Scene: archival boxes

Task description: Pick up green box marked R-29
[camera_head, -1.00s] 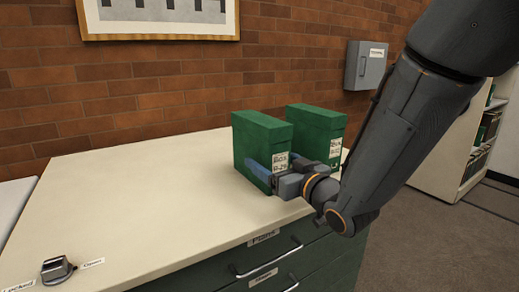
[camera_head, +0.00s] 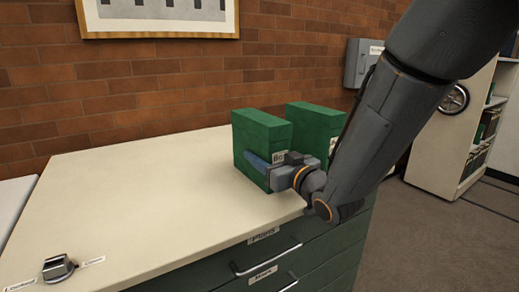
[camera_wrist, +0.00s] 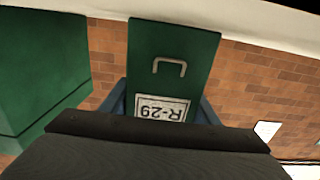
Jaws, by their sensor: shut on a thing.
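The green box marked R-29 (camera_head: 258,135) stands upright on the cream cabinet top (camera_head: 140,190). In the wrist view the same box (camera_wrist: 172,45) appears upside down, with its R-29 label and metal handle facing the camera. My gripper (camera_head: 270,168) is shut on this box, with one blue finger along each side; the far finger is mostly hidden in the head view. I cannot tell whether the box's base touches the cabinet top.
A second green box (camera_head: 315,130) stands close on the right; it shows at the left in the wrist view (camera_wrist: 45,70). A brick wall (camera_head: 140,80) rises behind. A small latch knob (camera_head: 58,268) sits front left.

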